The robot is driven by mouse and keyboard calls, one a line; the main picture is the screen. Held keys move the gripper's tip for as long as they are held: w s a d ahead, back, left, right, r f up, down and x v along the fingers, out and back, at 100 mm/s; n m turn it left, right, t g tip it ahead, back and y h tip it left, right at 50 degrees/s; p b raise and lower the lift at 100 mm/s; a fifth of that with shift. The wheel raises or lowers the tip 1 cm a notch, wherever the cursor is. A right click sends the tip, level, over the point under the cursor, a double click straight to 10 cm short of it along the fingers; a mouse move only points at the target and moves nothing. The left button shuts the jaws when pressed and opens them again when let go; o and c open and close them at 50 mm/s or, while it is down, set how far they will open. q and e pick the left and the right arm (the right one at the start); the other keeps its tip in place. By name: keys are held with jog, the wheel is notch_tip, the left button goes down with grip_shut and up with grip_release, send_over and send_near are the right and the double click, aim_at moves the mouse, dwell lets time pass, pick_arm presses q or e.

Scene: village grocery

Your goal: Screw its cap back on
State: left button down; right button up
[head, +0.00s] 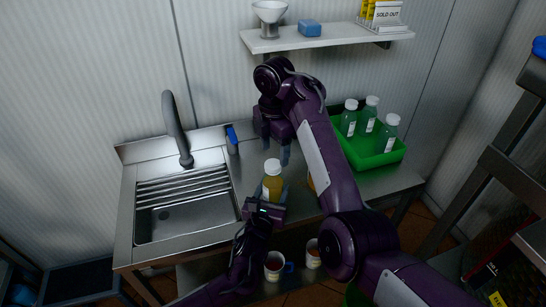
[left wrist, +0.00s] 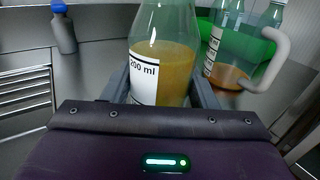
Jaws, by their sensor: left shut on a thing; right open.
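A clear bottle (head: 273,184) with yellow-orange liquid stands upright at the counter right of the sink. My left gripper (head: 266,207) is shut around its lower part. In the left wrist view the bottle (left wrist: 172,72) shows a white 200 ml label, and its top is out of frame. In the head view its top is pale; I cannot tell whether that is a cap or the open mouth. No separate loose cap is clear. My right gripper (head: 277,152) is open and empty, fingers pointing down, just above and behind the bottle top, apart from it.
A clear jug with a white handle (left wrist: 271,62) and a little orange liquid stands beside the bottle, mostly behind my right arm in the head view. A green crate (head: 378,158) holds white-capped bottles. A blue-topped bottle (head: 232,143) stands by the sink (head: 180,217). A shelf (head: 330,37) is above.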

jog(key=shift+s+a+r, duration=0.2)
jog(key=shift+a+r, duration=0.15)
jog(key=shift+r, duration=0.1)
jog(key=shift+f, duration=0.1)
jog(key=shift+c, duration=0.3)
jog(key=shift+w+d+r+n, duration=0.3)
jog(key=shift+w+d+n, duration=0.05)
jog(key=shift+w+n, duration=0.15)
jog(key=shift+w+d+r+n+h, duration=0.2)
jog(key=shift+r+n+h, duration=0.1)
jog(key=shift+r+n, duration=0.4)
jog(key=shift+s+a+r+n, duration=0.15)
jog(key=shift+s+r+n, duration=0.25)
jog(key=shift+n, duration=0.5)
jog(key=shift+s+a+r+n, duration=0.25)
jog(key=shift+r+n, duration=0.2)
jog(key=shift+n, duration=0.05)
